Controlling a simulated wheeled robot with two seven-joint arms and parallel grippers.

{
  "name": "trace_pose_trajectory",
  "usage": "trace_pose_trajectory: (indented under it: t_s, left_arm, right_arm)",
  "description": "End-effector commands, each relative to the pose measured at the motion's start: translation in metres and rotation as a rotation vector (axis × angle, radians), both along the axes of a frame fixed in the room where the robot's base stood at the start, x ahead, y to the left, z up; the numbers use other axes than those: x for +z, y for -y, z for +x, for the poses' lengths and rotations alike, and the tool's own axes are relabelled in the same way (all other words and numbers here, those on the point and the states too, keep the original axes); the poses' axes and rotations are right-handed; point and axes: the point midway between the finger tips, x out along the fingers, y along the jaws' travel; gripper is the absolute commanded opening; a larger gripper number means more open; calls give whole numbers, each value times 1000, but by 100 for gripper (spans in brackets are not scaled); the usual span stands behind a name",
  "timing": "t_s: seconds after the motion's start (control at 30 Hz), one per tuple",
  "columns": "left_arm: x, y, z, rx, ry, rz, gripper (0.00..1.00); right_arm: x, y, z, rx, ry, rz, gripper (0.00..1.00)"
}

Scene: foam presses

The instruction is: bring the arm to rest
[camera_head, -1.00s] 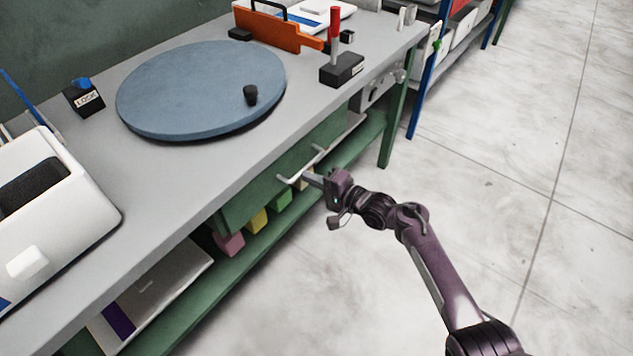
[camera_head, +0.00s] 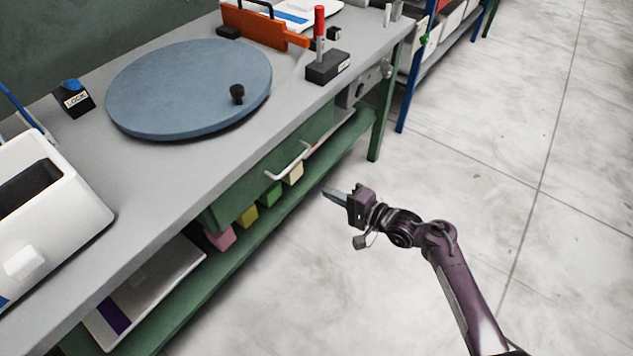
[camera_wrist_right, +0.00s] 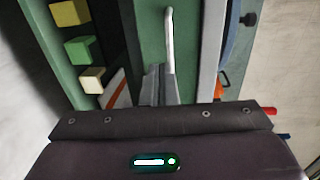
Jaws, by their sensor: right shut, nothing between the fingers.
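My right gripper (camera_head: 328,194) is shut and empty. It hangs over the floor in front of the workbench, to the right of the drawer handle (camera_head: 288,161) and apart from it in the head view. In the right wrist view the closed fingers (camera_wrist_right: 158,86) point toward the green drawer front (camera_wrist_right: 150,45), with the pale handle (camera_wrist_right: 169,40) just beyond them. My right arm (camera_head: 455,275) comes in from the lower right, bent at the wrist. My left gripper is not in view.
The grey workbench (camera_head: 200,175) holds a blue round turntable (camera_head: 185,85), a black LOCK block (camera_head: 74,98) and a red-handled lever (camera_head: 319,35). Coloured blocks (camera_head: 246,214) sit on the green shelf below. The floor (camera_head: 480,190) to the right is clear.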

Motion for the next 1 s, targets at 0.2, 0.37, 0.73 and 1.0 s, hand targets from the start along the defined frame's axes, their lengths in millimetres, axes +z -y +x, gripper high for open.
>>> trace_pose_trajectory:
  t_s: [0.2,0.37,0.73,1.0]
  left_arm:
    - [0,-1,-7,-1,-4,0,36]
    - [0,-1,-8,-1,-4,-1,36]
    - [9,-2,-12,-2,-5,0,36]
    - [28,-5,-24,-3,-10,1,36]
  right_arm:
    - [3,23,-15,-1,-2,-1,0]
    - [4,26,-17,-1,0,-1,0]
    - [-59,42,-35,-69,-1,-168,0]
    - [-219,101,-141,-69,-36,-712,0]
